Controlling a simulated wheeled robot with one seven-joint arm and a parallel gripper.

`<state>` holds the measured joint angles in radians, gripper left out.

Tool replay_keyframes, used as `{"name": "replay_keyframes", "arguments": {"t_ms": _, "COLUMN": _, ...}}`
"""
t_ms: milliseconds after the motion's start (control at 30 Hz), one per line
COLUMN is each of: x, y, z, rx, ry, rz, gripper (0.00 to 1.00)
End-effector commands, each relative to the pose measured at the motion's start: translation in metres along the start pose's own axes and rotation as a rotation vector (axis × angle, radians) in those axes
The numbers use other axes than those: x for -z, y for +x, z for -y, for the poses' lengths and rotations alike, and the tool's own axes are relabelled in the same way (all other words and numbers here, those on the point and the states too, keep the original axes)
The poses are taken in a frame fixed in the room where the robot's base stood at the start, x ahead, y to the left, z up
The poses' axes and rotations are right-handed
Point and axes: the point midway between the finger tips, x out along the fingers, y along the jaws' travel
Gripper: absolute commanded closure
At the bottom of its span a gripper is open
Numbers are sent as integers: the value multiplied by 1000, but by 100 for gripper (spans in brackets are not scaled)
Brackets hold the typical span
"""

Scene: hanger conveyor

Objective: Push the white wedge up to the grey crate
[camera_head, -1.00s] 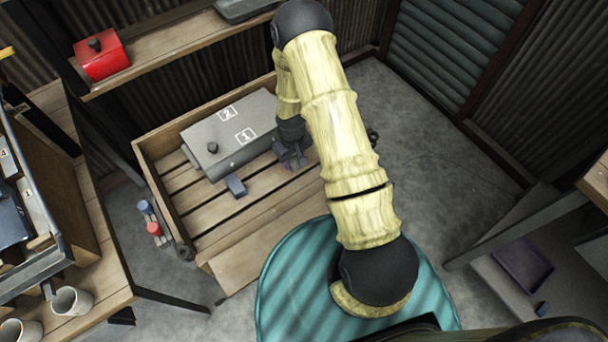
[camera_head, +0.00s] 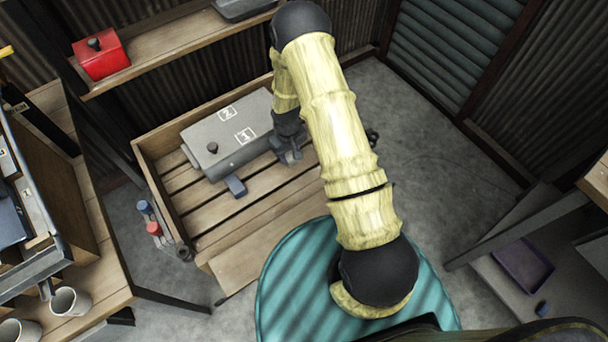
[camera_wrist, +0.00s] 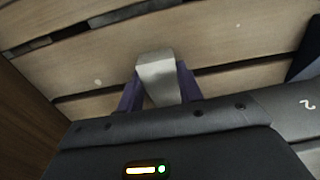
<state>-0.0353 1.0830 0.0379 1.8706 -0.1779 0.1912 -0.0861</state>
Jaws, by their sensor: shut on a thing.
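The grey crate (camera_head: 206,133), a long box with a black knob and white labels 1 and 2, lies in a slatted wooden tray. My gripper (camera_head: 290,153) is down in the tray beside the crate's right end, partly hidden by my arm. In the wrist view my gripper (camera_wrist: 160,88) has its purple fingers shut on the white wedge (camera_wrist: 158,72), low over the wooden slats. The wedge cannot be made out in the head view. Whether it touches the crate cannot be told.
A small blue block (camera_head: 236,186) lies on the slats against or close to the crate's front. The wooden tray (camera_head: 165,210) has raised walls. Bare slats lie in front of the crate. A red box (camera_head: 102,55) stands on a shelf behind; mugs (camera_head: 70,301) stand at left.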

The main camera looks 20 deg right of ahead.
Motion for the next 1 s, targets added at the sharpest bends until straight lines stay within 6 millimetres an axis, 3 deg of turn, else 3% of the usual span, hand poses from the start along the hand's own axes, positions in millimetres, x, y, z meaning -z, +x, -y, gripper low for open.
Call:
{"name": "replay_keyframes", "arguments": {"t_ms": 267, "x": 1, "y": 0, "z": 0, "rx": 0, "ry": 0, "rz": 0, "gripper": 80}}
{"name": "replay_keyframes", "arguments": {"t_ms": 300, "x": 1, "y": 0, "z": 0, "rx": 0, "ry": 0, "rz": 0, "gripper": 58}}
{"name": "replay_keyframes", "arguments": {"t_ms": 400, "x": 1, "y": 0, "z": 0, "rx": 0, "ry": 0, "rz": 0, "gripper": 39}}
{"name": "replay_keyframes", "arguments": {"t_ms": 767, "x": 1, "y": -3, "z": 0, "rx": 0, "ry": 0, "rz": 0, "gripper": 39}}
{"name": "replay_keyframes", "arguments": {"t_ms": 1000, "x": 2, "y": -31, "z": 0, "rx": 0, "ry": 0, "rz": -3, "gripper": 39}}
